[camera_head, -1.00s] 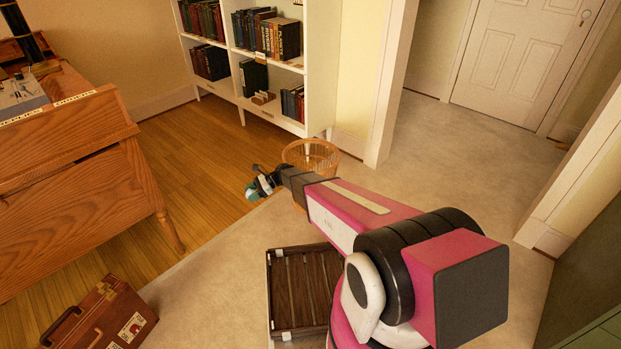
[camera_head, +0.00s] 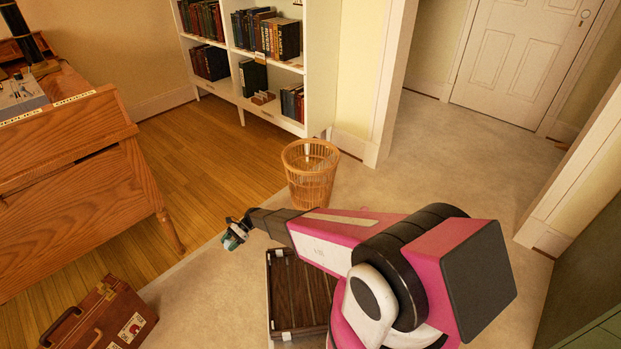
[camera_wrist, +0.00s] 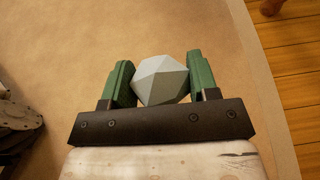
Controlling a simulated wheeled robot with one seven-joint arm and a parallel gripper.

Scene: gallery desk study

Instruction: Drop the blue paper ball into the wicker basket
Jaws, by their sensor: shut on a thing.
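The paper ball (camera_wrist: 161,80) is faceted and pale grey-blue in the wrist view. My gripper (camera_wrist: 160,78) is shut on it, with one green finger on each side. In the head view my gripper (camera_head: 234,234) is in the air over the edge between carpet and wood floor; the ball is too small there to make out clearly. The wicker basket (camera_head: 311,176) stands on the carpet near the bookcase, upright with its open top showing. My gripper is to the left of the basket and nearer the camera, apart from it.
A dark slatted crate (camera_head: 299,290) lies on the carpet below my arm. A brown suitcase (camera_head: 104,318) is at the lower left, and a wooden desk (camera_head: 80,200) stands left. A white bookcase (camera_head: 316,70) and a door frame are behind the basket. Carpet right of the basket is clear.

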